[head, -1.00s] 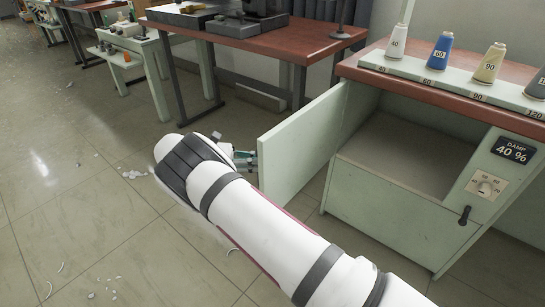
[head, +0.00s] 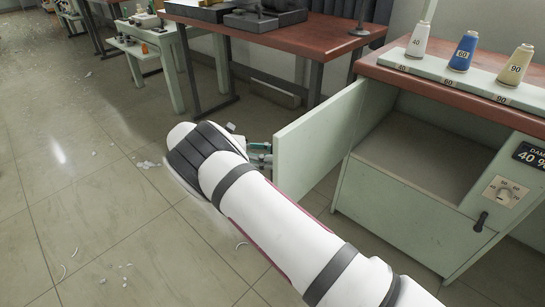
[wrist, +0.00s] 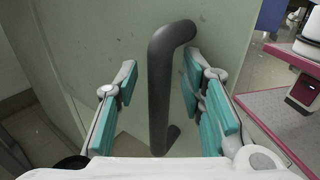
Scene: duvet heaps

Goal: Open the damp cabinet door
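The damp cabinet (head: 400,215) is pale green with a red-brown top, at the right of the head view. Its door (head: 318,142) stands swung well out, showing the hollow inside (head: 415,150). My gripper (head: 262,155) is at the door's outer face near its free edge, partly hidden behind my arm. In the wrist view, the door (wrist: 90,40) fills much of the picture, with a dark bar handle (wrist: 160,90). The teal fingers of my gripper (wrist: 162,105) are open on either side of the handle, with gaps visible on both sides.
A damp label (head: 530,155), a dial (head: 504,192) and a small dark lever (head: 481,222) are on the cabinet front. Numbered thread cones (head: 464,50) stand on top. A red-brown table (head: 285,45) is behind the door. The floor at left is mostly clear, with white scraps.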

